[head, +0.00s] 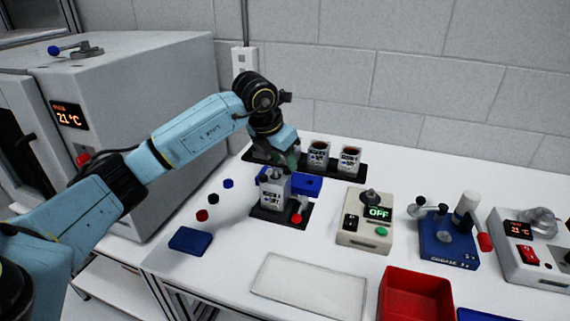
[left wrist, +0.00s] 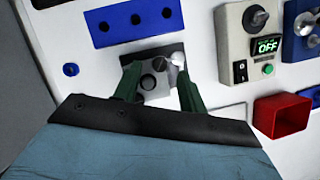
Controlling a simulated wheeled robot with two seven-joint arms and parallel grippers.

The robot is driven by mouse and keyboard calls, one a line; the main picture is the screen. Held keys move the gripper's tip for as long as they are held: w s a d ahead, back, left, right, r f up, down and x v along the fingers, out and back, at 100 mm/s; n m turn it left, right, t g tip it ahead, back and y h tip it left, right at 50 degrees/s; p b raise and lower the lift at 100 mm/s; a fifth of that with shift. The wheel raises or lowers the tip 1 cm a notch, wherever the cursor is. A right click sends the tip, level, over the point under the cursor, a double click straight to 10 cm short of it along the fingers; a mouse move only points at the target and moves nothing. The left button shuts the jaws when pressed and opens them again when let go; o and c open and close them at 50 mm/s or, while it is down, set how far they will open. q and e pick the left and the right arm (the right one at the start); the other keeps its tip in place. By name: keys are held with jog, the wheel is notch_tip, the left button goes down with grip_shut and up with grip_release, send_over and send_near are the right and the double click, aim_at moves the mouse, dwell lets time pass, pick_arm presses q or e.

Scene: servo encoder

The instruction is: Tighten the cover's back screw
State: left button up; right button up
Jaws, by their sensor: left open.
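A pale grey boxy servo unit (head: 275,192) with dark lettering stands upright in a black holder (head: 262,213) on the white table. My left gripper (head: 283,163) reaches down over it from behind. In the left wrist view, my gripper's green fingers are open (left wrist: 158,84), apart on either side of the unit's grey top (left wrist: 157,88). A dark round part (left wrist: 148,82) and a smaller round part (left wrist: 160,65) show on that top, between the fingers. I cannot tell which is the back screw. My right gripper is not in view.
A blue block with holes (head: 308,184) lies just behind. A black rack with two cups (head: 348,158) stands farther back. Right are a box reading OFF (head: 363,230), a blue device (head: 447,245) and a red bin (head: 415,296).

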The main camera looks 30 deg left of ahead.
aim_at(287, 171)
pick_arm(q)
jog(key=shift+x, duration=1.2)
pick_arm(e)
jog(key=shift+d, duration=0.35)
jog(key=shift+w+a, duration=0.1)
pick_arm(q)
jog(key=shift+c, duration=0.8)
grip_shut()
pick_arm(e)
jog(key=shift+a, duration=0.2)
pick_arm(q)
jog(key=shift+a, duration=0.1)
